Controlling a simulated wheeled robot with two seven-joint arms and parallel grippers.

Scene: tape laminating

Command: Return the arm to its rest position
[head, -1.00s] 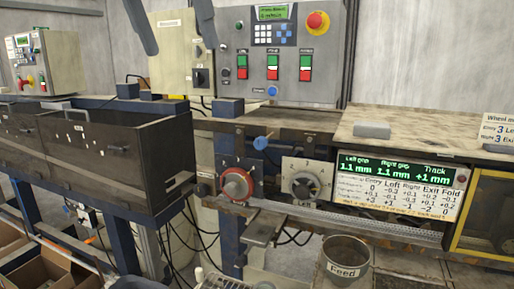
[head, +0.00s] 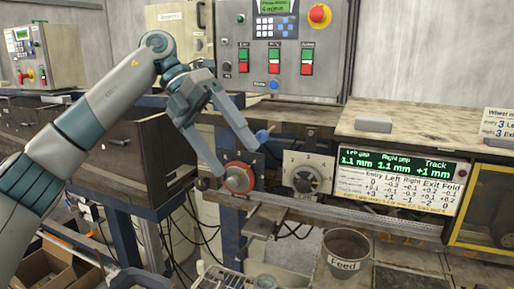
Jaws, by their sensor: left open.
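My left arm (head: 95,115) comes in from the left and reaches across the dark bin to the machine front. My left gripper (head: 238,157) is open, its two fingers spread and pointing down and right. The lower fingertip is at the upper left of the red dial (head: 239,178). The upper fingertip is near the blue knob (head: 262,136). Nothing shows between the fingers. I cannot tell whether either fingertip touches the dial or the knob. My right gripper is not in view.
A control panel (head: 240,55) with a red emergency button (head: 320,15) stands behind. A black dial (head: 304,180) and a lit display (head: 400,165) are to the right. A Feed bucket (head: 345,250) stands below. A grey block (head: 373,124) lies on the machine top.

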